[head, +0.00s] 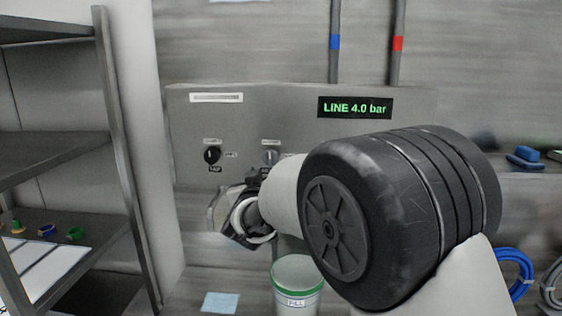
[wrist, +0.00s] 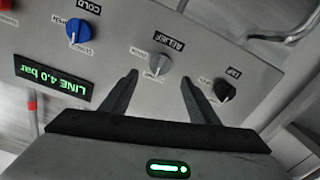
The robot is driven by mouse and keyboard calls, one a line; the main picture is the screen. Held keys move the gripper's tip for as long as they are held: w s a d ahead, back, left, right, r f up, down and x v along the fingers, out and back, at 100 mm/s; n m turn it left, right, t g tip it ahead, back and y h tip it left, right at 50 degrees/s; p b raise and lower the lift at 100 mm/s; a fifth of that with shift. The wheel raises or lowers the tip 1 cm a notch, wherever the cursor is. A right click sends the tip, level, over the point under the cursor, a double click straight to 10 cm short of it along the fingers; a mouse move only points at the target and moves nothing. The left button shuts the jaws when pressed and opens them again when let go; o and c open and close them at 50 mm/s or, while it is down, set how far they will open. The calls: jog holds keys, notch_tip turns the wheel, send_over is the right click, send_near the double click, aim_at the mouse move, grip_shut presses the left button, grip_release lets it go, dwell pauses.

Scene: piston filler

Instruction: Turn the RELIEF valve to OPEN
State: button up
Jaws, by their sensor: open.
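The RELIEF valve is a round grey knob (wrist: 160,63) on the grey panel, under a dark RELIEF label (wrist: 168,41) in the wrist view, which shows the panel upside down. In the head view the same knob (head: 271,157) shows partly, just above my arm. Small position labels sit beside it, too small to read surely; I cannot tell its setting. My gripper (wrist: 162,82) is open and empty, its two fingers spread to either side of the knob in the wrist picture, apparently short of it. In the head view my gripper (head: 243,222) is below the knob.
A black knob (wrist: 225,91) and a blue knob (wrist: 79,30) labelled COLD flank the RELIEF knob. A display (head: 354,107) reads LINE 4.0 bar. A green-rimmed bucket (head: 298,292) stands below my arm. A shelf rack (head: 120,150) stands at left. My arm hides the panel's right part.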

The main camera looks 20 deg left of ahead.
aim_at(270, 158)
jog(key=x, duration=0.9)
jog(key=shift+w, duration=0.15)
jog(key=c, duration=1)
jog(key=shift+c, duration=0.2)
